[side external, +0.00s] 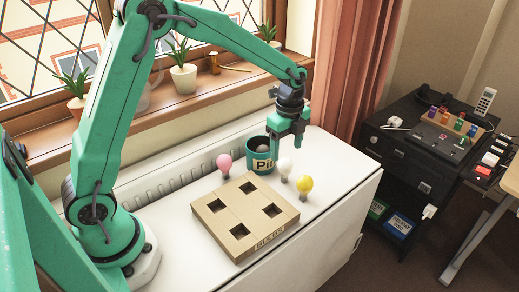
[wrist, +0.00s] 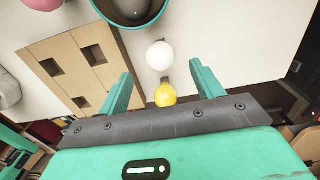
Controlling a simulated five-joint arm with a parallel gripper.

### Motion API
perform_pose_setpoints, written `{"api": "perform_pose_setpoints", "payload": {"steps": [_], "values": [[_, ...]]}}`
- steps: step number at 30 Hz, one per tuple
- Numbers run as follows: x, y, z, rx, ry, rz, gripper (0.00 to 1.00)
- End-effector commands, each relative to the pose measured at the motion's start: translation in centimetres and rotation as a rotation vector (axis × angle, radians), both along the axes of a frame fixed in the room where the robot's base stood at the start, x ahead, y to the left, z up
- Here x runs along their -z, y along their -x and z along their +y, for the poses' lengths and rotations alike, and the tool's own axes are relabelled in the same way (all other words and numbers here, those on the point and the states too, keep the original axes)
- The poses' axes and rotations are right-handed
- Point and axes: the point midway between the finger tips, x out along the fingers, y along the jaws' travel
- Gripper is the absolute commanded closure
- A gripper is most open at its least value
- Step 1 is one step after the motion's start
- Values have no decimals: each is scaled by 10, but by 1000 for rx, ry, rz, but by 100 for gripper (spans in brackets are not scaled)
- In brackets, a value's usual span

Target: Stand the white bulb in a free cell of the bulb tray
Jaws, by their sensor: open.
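The white bulb (side external: 285,166) stands upright on the white tabletop, beside the far right side of the bulb tray. It also shows in the wrist view (wrist: 160,56), ahead of and between my fingers. The bulb tray (side external: 234,243) is a brown box with several square cells, all looking empty; in the wrist view it lies at the left (wrist: 106,47). My gripper (side external: 291,142) is open and empty, pointing down above the white bulb and apart from it. Its two fingers (wrist: 160,77) show in the wrist view.
A yellow bulb (side external: 305,184) stands close to the white one, nearer the tray's right corner. A pink bulb (side external: 225,161) stands behind the tray. A dark green pot (side external: 257,149) holding a roundish object stands just behind the white bulb. The tabletop's right end is clear.

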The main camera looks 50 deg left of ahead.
Motion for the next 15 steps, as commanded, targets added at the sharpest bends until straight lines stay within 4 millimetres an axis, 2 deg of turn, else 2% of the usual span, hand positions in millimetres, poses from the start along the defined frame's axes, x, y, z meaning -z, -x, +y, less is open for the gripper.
{"api": "perform_pose_setpoints", "payload": {"steps": [15], "values": [[43, 0, 0, 0, 0, 2, 34]]}}
